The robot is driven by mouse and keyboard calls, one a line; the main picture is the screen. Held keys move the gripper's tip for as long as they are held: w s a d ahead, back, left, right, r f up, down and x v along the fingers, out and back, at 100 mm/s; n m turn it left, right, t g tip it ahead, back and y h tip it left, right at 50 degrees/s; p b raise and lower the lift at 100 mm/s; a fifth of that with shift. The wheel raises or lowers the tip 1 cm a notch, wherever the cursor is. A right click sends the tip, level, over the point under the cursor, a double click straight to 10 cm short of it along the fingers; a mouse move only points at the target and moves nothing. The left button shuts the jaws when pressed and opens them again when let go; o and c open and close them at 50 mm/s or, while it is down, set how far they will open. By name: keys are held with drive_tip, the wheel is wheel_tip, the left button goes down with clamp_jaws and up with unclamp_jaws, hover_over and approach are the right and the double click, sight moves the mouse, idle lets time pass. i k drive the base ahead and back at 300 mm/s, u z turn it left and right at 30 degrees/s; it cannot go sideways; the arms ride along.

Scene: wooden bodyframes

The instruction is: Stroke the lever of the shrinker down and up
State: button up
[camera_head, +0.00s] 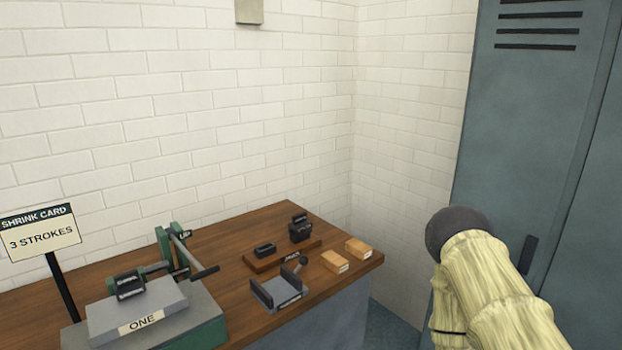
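The shrinker (190,335) stands at the left front of the wooden bench, with a green and grey base. A grey block on it carries a plate reading "ONE" (142,323). A green upright (165,248) rises behind with a small label that seems to read "UP". The lever (184,252) slants down to the right from near the upright, ending in a dark handle (205,271). A dark clamp-like part lies across the block. My gripper is not visible; a pale, wood-textured part of my arm shows at right, apart from the bench.
A sign (40,233) reads "SHRINK CARD 3 STROKES". A grey open holder (275,294), a wooden board (262,262) with dark pieces, and two small wooden blocks (335,262) are on the wooden bench (235,238). A blue-grey locker (520,120) stands right. White brick walls close the back.

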sight(203, 273)
drive_tip(key=z, duration=1.8)
drive_tip(key=k, duration=0.75)
drive_tip(key=u, duration=1.45)
